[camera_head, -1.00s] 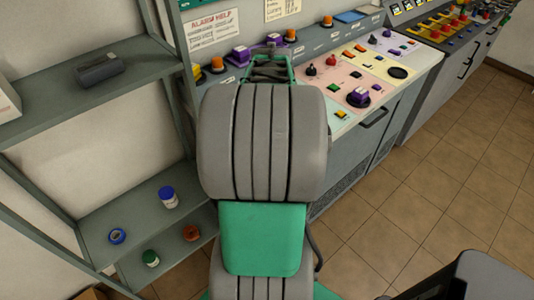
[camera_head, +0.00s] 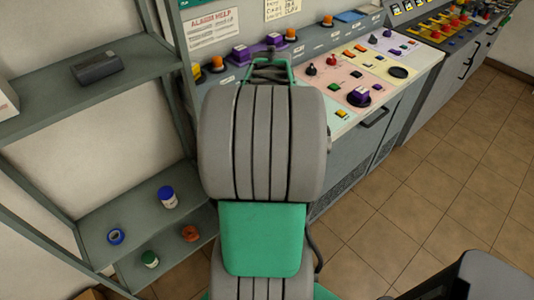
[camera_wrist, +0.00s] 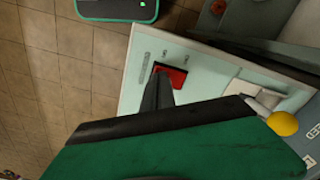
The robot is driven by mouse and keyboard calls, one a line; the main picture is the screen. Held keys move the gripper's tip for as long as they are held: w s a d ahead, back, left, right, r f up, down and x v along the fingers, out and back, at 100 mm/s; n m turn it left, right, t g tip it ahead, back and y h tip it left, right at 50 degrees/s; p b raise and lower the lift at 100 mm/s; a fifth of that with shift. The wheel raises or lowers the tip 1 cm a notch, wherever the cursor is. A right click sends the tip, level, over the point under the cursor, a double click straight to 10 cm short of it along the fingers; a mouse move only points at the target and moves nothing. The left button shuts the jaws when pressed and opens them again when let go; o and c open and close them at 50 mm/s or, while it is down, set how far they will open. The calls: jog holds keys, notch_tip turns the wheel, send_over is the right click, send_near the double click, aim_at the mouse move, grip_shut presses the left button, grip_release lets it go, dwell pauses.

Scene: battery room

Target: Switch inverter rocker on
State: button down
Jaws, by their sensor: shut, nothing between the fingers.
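A red rocker (camera_wrist: 174,76) in a dark surround sits on a pale control panel (camera_wrist: 208,62) in the wrist view. My gripper (camera_wrist: 163,80) is shut with nothing held. Its dark fingers reach to the rocker and cover its left part. They look at or very near its surface, but I cannot tell whether they touch. Small printed marks lie beside the rocker, too small to read. I cannot tell which way the rocker is tipped. In the head view my arm hides the rocker and the fingertips.
The console (camera_head: 375,88) carries several knobs and buttons right of my arm. A yellow knob (camera_wrist: 284,123) stands near the panel in the wrist view. Shelves with a blue-capped jar (camera_head: 168,197) stand at left. Tiled floor (camera_head: 430,180) is open at right.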

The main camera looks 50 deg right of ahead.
jog(key=shift+f, duration=0.35)
jog(key=shift+r, duration=0.1)
notch_tip(320, 180, up, 7)
jog(key=p, duration=0.5)
dwell(0.5)
